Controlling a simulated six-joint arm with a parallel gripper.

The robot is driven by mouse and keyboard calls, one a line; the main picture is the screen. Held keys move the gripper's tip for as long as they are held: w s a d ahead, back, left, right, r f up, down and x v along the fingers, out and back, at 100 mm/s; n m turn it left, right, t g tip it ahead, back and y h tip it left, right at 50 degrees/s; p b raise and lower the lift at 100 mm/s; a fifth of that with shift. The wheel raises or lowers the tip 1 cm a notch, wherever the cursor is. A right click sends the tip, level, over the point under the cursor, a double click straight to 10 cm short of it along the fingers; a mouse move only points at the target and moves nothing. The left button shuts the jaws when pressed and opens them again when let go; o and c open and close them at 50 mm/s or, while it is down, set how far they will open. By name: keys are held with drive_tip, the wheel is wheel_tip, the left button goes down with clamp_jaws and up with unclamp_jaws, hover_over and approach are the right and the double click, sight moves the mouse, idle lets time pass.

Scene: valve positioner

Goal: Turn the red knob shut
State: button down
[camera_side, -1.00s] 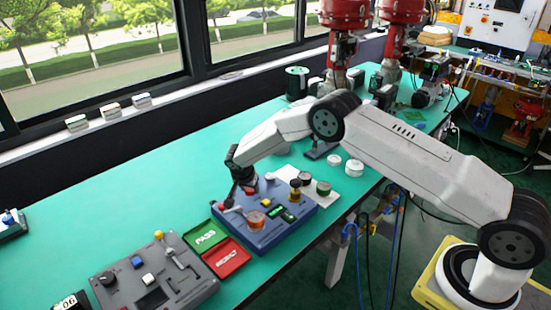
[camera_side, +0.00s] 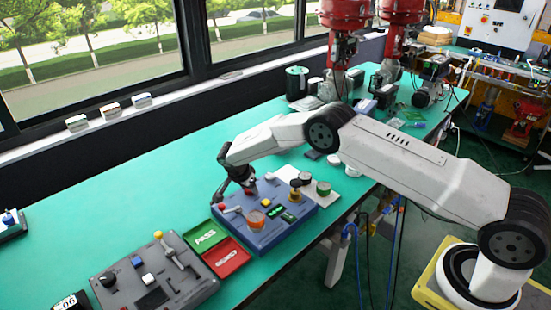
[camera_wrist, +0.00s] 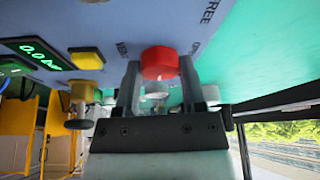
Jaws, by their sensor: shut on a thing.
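The red knob (camera_wrist: 159,62) sits on the face of the blue panel box (camera_wrist: 110,15), seen close in the wrist view. The two fingers of my gripper (camera_wrist: 159,76) stand on either side of the knob and are shut on it. In the side view the blue panel box (camera_side: 262,243) lies on the green bench, and my gripper (camera_side: 244,184) comes down at its back left part. The red knob (camera_side: 251,191) shows only as a small red patch there, partly hidden by my gripper. Its exact turn angle cannot be read.
A yellow button (camera_wrist: 86,60) and a green-lit display (camera_wrist: 35,52) lie beside the knob. A brass knob (camera_side: 295,188) stands on the box. A green PASS tray (camera_side: 206,236), a red tray (camera_side: 226,257) and a grey control box (camera_side: 150,282) lie nearby.

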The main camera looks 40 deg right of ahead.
sight(244, 200)
drive_tip(key=shift+c, duration=0.9)
unclamp_jaws()
drive_tip(key=v, duration=0.7)
drive_tip(key=shift+r, duration=0.4)
drive_tip(key=shift+a, duration=0.1)
drive_tip(key=shift+r, duration=0.1)
drive_tip(key=s+d+r+n+y, duration=0.1)
drive_tip(key=s+r+n+y, duration=0.1)
drive_tip(key=s+r+n, duration=0.4)
drive_tip(key=s+d+r+n+y, duration=0.1)
drive_tip(key=s+r+n, duration=0.2)
drive_tip(key=s, duration=0.5)
drive_tip(key=s+r+n+t+y, duration=0.1)
drive_tip(key=s+n, duration=0.6)
drive_tip(key=s, duration=1.1)
drive_tip(key=shift+s+d+r+t+y, duration=0.2)
drive_tip(key=shift+s+r+t+y, duration=0.1)
drive_tip(key=shift+r+t, duration=0.1)
